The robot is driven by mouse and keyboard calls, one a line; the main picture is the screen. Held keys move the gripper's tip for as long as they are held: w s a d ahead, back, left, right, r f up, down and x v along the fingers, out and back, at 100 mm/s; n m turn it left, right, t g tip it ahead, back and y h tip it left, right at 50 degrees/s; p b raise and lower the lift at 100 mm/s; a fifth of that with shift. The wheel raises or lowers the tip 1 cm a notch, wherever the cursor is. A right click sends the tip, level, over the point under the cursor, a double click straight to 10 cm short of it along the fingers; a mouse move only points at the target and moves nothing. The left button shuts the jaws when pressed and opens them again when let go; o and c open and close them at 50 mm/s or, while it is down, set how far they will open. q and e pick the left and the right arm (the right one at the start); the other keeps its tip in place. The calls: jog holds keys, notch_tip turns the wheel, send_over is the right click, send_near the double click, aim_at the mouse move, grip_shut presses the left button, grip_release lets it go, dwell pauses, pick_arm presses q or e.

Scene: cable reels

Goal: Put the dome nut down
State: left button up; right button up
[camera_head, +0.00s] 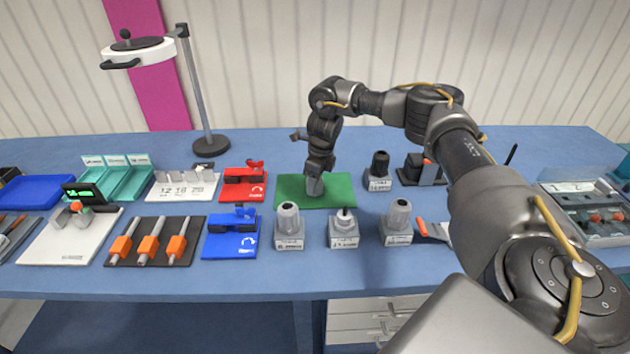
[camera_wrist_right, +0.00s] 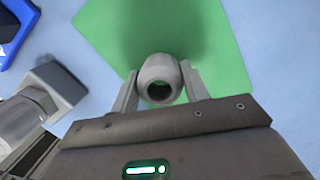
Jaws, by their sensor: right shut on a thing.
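The dome nut (camera_head: 314,187) is a grey rounded piece at the green mat (camera_head: 340,198) in the head view. In the right wrist view the dome nut (camera_wrist_right: 160,78) shows its round open end, between the two fingers and over the green mat (camera_wrist_right: 215,50). My right gripper (camera_head: 315,178) points down and is shut on the dome nut; it also shows in the right wrist view (camera_wrist_right: 160,92). Whether the nut touches the mat is hard to tell. My left gripper is not in view.
Three grey fittings on labelled blocks stand in front of the mat: left (camera_head: 288,225), middle (camera_head: 344,228) and right (camera_head: 397,222). A black-topped block (camera_head: 379,172) stands right of it. Red (camera_head: 243,184) and blue (camera_head: 231,234) fixtures stand left. Much of the mat is bare.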

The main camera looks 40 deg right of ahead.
jog(key=shift+d+f, duration=0.1)
jog(key=shift+f, duration=0.45)
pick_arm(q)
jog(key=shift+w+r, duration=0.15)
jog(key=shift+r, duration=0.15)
pick_arm(e)
jog(key=shift+f, duration=0.15)
jog(key=o, duration=1)
jog(key=shift+o, duration=0.2)
